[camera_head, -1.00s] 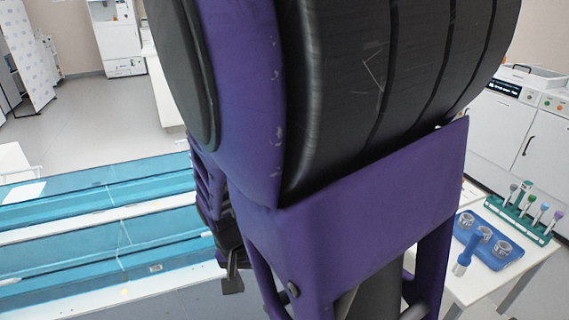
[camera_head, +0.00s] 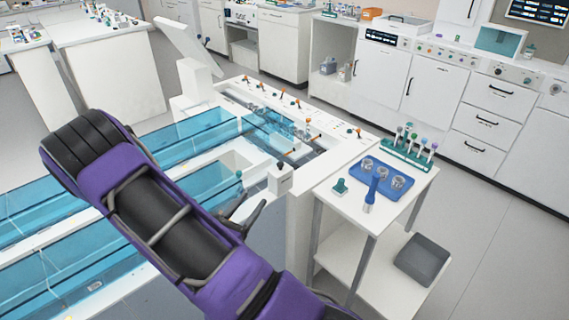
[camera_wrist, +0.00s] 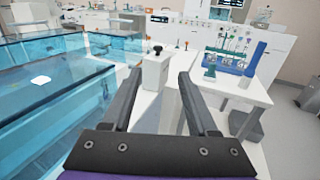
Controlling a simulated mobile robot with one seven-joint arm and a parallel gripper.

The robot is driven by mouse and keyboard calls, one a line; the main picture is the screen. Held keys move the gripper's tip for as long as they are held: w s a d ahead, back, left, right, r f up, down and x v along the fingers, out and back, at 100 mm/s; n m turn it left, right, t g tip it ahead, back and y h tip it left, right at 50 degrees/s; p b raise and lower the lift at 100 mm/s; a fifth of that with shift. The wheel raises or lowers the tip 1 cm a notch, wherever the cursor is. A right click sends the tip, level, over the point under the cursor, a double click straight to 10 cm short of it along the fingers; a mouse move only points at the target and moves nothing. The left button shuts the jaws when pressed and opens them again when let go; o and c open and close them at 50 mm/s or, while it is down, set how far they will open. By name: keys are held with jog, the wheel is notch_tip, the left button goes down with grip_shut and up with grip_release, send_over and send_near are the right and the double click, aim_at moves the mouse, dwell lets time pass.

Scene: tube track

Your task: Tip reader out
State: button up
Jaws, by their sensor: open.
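A small white upright block with a dark knob on top (camera_head: 279,182) stands at the near corner of the white track frame; it could be the reader, but no label is legible. In the wrist view the block (camera_wrist: 156,72) is upright, straight ahead between my fingertips and beyond them, not touching them. My gripper (camera_head: 254,204) is open and empty, beside the block on its left in the head view. In the wrist view both gripper fingers (camera_wrist: 159,84) are spread wide. A blue handheld tool (camera_head: 371,192) stands at the front of the side table.
Blue transparent track channels (camera_head: 60,255) run to the left. The white side table (camera_head: 345,205) at right bears a blue tray (camera_head: 405,188) with metal cups, a green rack (camera_head: 402,155) of coloured-topped tubes and a small green piece (camera_head: 340,187). A grey bin (camera_head: 422,258) sits on its lower shelf.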

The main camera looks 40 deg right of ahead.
aim_at(279, 165)
jog(key=x, duration=1.7)
jog(key=shift+w+f, duration=0.15)
jog(key=shift+w, duration=0.15)
grip_shut()
dwell(0.6)
